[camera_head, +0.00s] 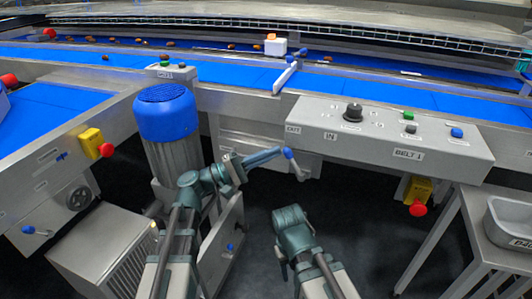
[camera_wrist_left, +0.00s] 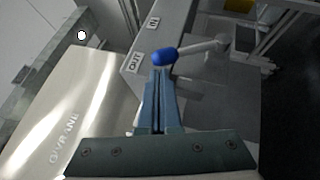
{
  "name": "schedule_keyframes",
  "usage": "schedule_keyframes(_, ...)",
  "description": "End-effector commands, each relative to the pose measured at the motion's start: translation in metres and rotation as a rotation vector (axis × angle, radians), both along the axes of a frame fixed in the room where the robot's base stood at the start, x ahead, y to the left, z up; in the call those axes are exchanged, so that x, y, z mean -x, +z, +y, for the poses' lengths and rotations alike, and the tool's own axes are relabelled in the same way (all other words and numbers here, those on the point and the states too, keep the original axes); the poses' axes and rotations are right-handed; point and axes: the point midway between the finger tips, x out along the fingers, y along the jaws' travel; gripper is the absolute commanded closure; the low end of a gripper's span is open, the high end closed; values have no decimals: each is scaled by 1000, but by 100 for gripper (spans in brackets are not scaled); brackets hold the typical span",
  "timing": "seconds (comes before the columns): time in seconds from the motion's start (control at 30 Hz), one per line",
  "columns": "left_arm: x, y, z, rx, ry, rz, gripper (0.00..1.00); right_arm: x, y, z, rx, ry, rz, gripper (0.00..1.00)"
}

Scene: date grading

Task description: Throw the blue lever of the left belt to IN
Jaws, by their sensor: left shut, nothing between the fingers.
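A lever with a blue knob (camera_head: 288,153) and a grey shaft stands at the left end of the grey control panel, below the OUT label (camera_head: 293,129) and IN label (camera_head: 330,136). In the left wrist view the blue knob (camera_wrist_left: 165,57) lies just beyond the fingertips, nearer the OUT label (camera_wrist_left: 135,62) than the IN label (camera_wrist_left: 153,23). My left gripper (camera_head: 278,152) is shut and empty, its tips at the knob's left side; I cannot tell whether they touch. My right gripper (camera_head: 290,216) hangs lower right; its fingers are hidden.
The control panel (camera_head: 455,137) has a black dial (camera_head: 353,112) and several buttons. A blue-capped motor (camera_head: 166,113) stands left of my left arm. Another blue-knobbed lever (camera_head: 29,230) is at the far left. Dark free floor lies below the panel.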

Motion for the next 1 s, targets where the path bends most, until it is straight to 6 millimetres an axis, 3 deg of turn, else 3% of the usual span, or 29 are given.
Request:
schedule_keyframes(0.27,0,1,0,-3,0,-1,100,0,2,0,0,0,0,50)
schedule_keyframes(0.67,1,10,-5,-73,0,-24,100,0,23,1,-4,-1,1,50)
schedule_keyframes(0.87,3,21,-10,-145,0,-47,100,1,47,1,-7,-2,2,50)
schedule_keyframes(1.0,6,32,-18,-239,-1,-78,100,1,77,2,-10,-4,3,50)
